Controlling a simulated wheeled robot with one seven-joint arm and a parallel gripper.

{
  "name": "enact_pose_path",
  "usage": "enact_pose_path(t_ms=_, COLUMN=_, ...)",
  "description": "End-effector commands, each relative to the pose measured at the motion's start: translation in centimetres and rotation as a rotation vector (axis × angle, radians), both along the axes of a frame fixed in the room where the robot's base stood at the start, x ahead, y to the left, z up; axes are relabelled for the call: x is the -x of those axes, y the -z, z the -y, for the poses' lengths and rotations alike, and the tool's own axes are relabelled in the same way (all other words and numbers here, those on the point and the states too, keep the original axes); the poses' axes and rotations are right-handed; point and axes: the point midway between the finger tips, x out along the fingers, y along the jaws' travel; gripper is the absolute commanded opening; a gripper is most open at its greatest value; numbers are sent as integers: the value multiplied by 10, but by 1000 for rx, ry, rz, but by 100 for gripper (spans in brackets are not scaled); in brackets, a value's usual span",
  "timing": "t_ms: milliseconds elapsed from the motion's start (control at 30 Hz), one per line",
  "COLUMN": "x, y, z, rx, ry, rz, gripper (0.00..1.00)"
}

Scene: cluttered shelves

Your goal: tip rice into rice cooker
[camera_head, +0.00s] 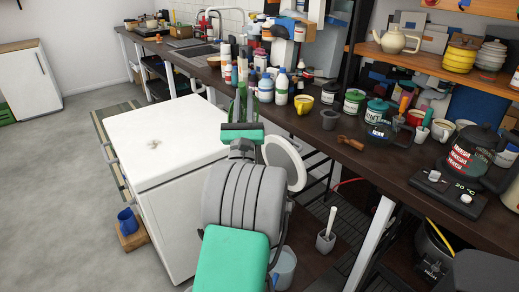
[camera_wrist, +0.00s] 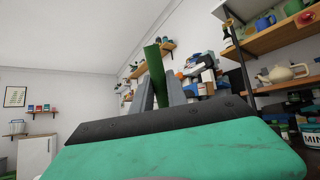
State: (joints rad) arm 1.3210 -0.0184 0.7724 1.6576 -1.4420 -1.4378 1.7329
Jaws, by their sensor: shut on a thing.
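My gripper (camera_head: 241,98) is raised over the back right edge of the white cabinet, close to the counter. Its grey fingers (camera_wrist: 158,95) are shut on a narrow green thing (camera_wrist: 155,73), which stands up between them in the wrist view. What the green thing is, and whether it holds rice, I cannot tell. A small pale heap or object (camera_head: 153,144) lies on the white cabinet top (camera_head: 150,120); it is too small to identify. A white, round, lid-like thing (camera_head: 297,165) stands tilted just right of my arm, partly hidden by it. I cannot clearly identify a rice cooker.
The dark counter (camera_head: 345,155) is crowded with bottles, jars and mugs, including a white bottle (camera_head: 281,88) and yellow cup (camera_head: 303,104). A kettle (camera_head: 468,156) stands at right. A cream teapot (camera_head: 395,41) is on the shelf. The cabinet top is mostly clear.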

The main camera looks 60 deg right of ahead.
Motion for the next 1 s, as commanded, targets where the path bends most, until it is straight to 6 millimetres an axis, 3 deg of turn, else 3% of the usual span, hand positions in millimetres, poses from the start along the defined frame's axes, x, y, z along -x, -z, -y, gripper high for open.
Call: enact_pose_path(t_ms=1000, x=19, y=0, z=3, rx=-19, ry=2, rz=112, gripper=0)
